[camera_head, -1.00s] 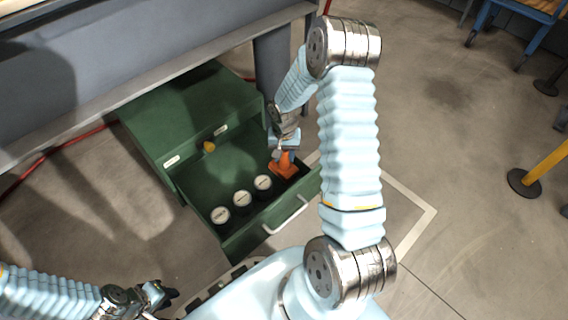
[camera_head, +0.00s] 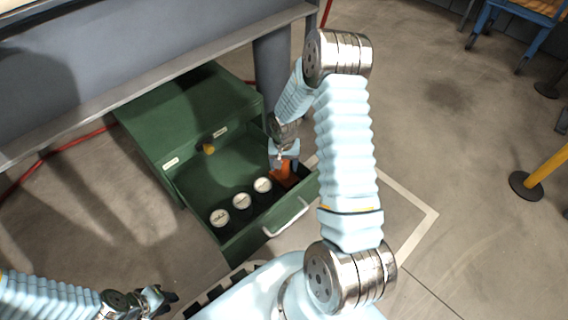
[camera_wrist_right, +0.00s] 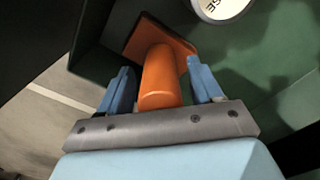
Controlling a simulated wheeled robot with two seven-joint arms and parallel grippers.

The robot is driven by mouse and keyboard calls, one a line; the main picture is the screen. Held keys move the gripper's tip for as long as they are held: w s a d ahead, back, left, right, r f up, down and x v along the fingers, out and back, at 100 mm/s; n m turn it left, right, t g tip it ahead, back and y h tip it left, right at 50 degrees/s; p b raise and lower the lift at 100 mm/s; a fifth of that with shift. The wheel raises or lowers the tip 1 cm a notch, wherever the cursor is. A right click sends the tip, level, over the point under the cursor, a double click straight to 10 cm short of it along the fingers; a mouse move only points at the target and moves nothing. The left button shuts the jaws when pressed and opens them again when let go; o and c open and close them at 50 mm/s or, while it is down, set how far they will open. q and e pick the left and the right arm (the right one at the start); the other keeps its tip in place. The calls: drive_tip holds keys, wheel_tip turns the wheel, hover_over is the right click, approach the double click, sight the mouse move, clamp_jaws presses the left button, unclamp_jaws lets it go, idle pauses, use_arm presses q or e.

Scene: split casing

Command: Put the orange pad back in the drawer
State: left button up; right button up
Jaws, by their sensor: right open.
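The orange pad (camera_head: 288,179) is inside the open green drawer (camera_head: 240,238), at its right end. In the right wrist view the orange pad (camera_wrist_right: 158,80) shows a flat base with a round stem pointing toward my gripper. My right gripper (camera_head: 283,166) reaches down into the drawer. In the wrist view its two blue fingers (camera_wrist_right: 160,85) are apart, one on each side of the stem, with gaps visible. My left gripper (camera_head: 165,297) is at the lower left, outside the drawer and away from the pad; its finger opening is too small to tell.
Several round white-topped pieces (camera_head: 241,200) stand in a row in the drawer, left of the pad. The green cabinet (camera_head: 190,110) sits beneath a grey bench (camera_head: 180,75). Open floor lies to the right.

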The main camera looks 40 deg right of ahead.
drive_tip(key=shift+r, duration=0.1)
drive_tip(key=shift+r+p, duration=0.3)
drive_tip(key=shift+r, duration=0.05)
wheel_tip(320, 180, up, 12)
drive_tip(key=shift+f+p, duration=0.25)
drive_tip(key=shift+p, duration=0.95)
drive_tip(key=shift+c, duration=0.3)
